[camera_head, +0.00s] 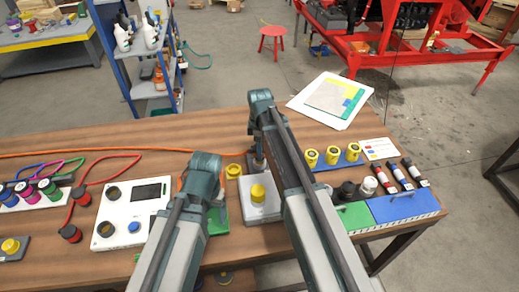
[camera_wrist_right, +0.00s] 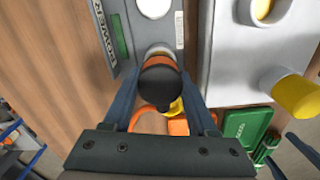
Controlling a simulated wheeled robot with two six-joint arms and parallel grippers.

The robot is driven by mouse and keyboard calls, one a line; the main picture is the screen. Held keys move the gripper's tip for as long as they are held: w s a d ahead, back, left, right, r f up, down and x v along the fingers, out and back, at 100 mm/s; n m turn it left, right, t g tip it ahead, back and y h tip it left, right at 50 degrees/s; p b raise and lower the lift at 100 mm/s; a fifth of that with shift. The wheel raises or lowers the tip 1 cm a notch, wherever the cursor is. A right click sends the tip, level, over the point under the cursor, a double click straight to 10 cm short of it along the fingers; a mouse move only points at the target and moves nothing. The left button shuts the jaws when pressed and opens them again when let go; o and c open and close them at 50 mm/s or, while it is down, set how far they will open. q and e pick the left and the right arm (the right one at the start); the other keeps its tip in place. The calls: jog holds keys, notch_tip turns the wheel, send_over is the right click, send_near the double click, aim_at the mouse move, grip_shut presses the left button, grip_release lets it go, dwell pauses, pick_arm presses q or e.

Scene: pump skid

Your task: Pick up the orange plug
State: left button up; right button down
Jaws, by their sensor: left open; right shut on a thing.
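The orange plug (camera_wrist_right: 158,62) has an orange body and a black end; in the right wrist view it stands between the fingers of my right gripper (camera_wrist_right: 161,100), which is shut on it. The plug is over a pale round fitting on a grey panel marked POWER (camera_wrist_right: 118,45); I cannot tell whether it touches the fitting. In the head view my right gripper (camera_head: 258,162) points down behind a grey block, and the plug is not clear there. My left gripper (camera_head: 190,200) is open at the left, its fingertips mostly hidden by its own wrist.
An orange cable (camera_head: 110,152) runs in from the left. A white box with a screen (camera_head: 118,222) stands left. Yellow-capped parts (camera_head: 332,155) stand right.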

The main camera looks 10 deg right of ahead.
notch_tip(320, 180, up, 7)
jog(key=p, duration=0.5)
jog(key=shift+f+p, duration=0.1)
jog(key=shift+p, duration=0.2)
jog(key=shift+f, duration=0.1)
